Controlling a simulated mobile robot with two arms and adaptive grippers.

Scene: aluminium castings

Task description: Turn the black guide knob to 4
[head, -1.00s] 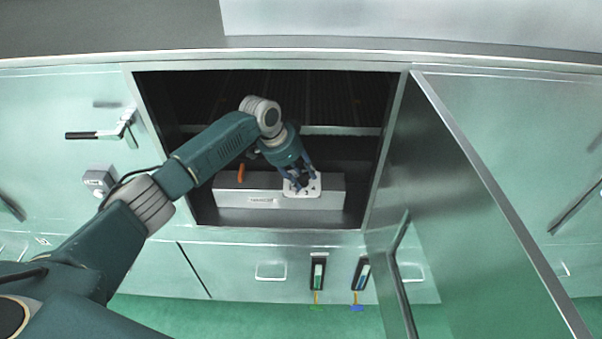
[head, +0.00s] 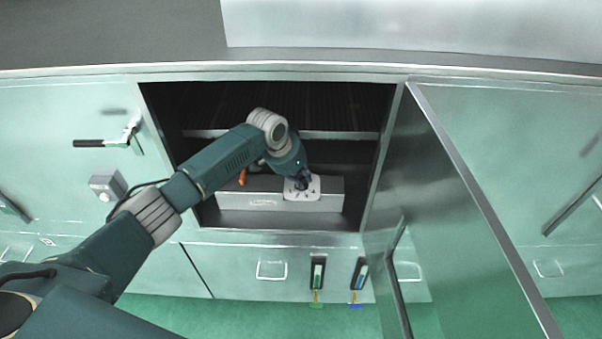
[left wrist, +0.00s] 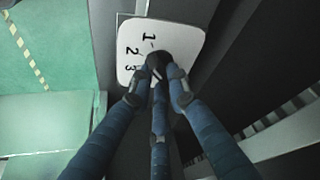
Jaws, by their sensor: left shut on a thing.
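The black guide knob (left wrist: 157,62) sits on a white dial plate (left wrist: 190,38) in the left wrist view, where the numerals 1, 2 and 3 show along one side. The fingers of my left gripper (left wrist: 158,80) are closed around the knob. I cannot tell which number the knob points to, and no 4 is readable. My right gripper is not in view.
An orange lever (head: 242,177) stands on the box close to my left forearm. The cabinet door (head: 450,200) stands open on the right. The cabinet's side frames bound the opening. A black handle (head: 90,143) is on the left panel.

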